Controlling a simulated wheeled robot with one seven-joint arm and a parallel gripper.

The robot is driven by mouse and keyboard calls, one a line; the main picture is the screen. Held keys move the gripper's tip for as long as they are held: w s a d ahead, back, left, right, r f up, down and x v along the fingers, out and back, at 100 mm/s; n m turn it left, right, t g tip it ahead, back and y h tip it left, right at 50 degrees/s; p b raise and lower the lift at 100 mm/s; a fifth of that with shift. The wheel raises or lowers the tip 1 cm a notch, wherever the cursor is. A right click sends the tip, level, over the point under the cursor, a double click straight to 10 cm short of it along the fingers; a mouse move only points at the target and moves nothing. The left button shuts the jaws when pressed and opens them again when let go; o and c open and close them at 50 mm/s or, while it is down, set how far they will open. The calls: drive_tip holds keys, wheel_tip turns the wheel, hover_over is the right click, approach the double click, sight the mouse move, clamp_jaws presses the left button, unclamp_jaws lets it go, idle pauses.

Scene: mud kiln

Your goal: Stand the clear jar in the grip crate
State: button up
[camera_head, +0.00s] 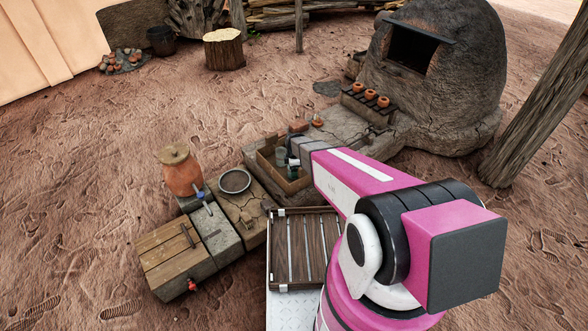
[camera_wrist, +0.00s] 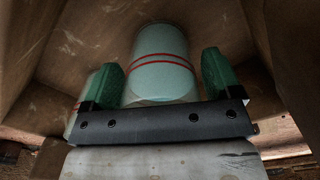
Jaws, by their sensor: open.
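A pale translucent jar with two red bands (camera_wrist: 162,62) is between the green fingers of my gripper (camera_wrist: 160,75) in the wrist view. The fingers are open, one on each side of it. Brown walls of the wooden crate (camera_wrist: 45,55) surround the jar and the fingers. In the head view my gripper (camera_head: 293,166) reaches down into the open crate (camera_head: 291,189). A pale glassy shape (camera_head: 281,155) shows in the crate beside it. Another pale rounded thing (camera_wrist: 75,112) is partly hidden behind the left finger. I cannot see the jar's base.
A slatted wooden tray (camera_head: 305,245) lies in front. The kiln (camera_head: 430,75) and a ledge with small orange pots (camera_head: 370,95) are behind.

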wheel_tip(320, 180, up, 12)
drive_tip(key=s+d+r+m, duration=0.7)
drive_tip(key=s+r+m, duration=0.1)
drive_tip(key=s+m, duration=0.1)
drive_tip(key=s+d+r+m, duration=0.6)
drive_tip(key=s+r+m, duration=0.3)
drive_tip(key=s, duration=0.2)
drive_tip(key=shift+s+d+m, duration=0.35)
drive_tip(key=shift+d+m, duration=0.05)
